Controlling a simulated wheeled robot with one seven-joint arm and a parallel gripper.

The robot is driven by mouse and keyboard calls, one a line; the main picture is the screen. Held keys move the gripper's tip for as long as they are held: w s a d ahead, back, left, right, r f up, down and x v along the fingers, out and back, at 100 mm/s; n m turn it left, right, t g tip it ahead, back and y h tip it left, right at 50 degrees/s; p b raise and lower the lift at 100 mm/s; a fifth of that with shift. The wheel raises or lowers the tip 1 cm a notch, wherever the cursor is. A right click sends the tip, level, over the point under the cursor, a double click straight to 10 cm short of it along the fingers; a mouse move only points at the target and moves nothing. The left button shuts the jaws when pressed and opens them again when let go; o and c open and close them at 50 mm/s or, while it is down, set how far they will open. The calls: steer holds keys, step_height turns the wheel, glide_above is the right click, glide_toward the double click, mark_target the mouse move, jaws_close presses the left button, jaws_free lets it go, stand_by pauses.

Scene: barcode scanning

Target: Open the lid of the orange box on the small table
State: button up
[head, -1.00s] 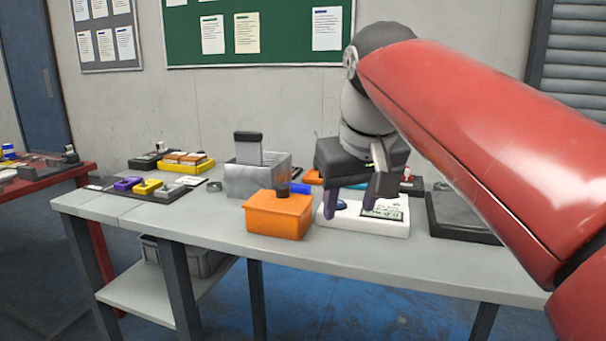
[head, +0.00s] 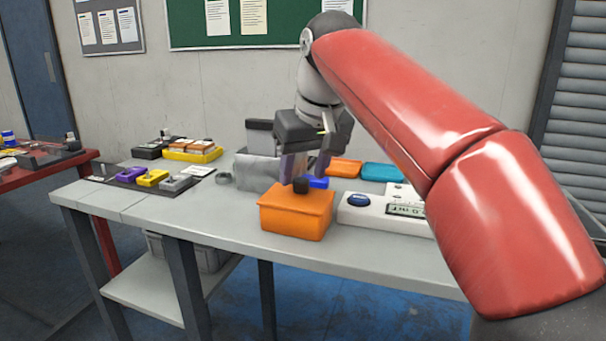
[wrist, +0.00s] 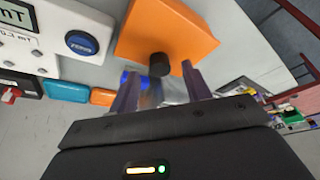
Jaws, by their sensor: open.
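The orange box (head: 295,214) stands closed on the grey table (head: 225,230), with a dark round knob (head: 300,185) on its lid. My gripper (head: 306,168) is open and empty, just above and behind the knob. In the wrist view the orange lid (wrist: 165,30) fills the top middle. The knob (wrist: 159,63) shows in the gap between the two fingers of my gripper (wrist: 157,80), a little beyond their tips. I cannot tell whether a finger touches it.
A white meter (head: 375,212) with a blue button stands right of the box. Orange (head: 345,168) and teal (head: 384,172) items lie behind it. A grey metal container (head: 255,170) stands behind left. A dark tray (head: 160,182) of small devices lies at left. The front left tabletop is clear.

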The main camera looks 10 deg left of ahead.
steer(key=shift+x, duration=0.85)
jaws_close()
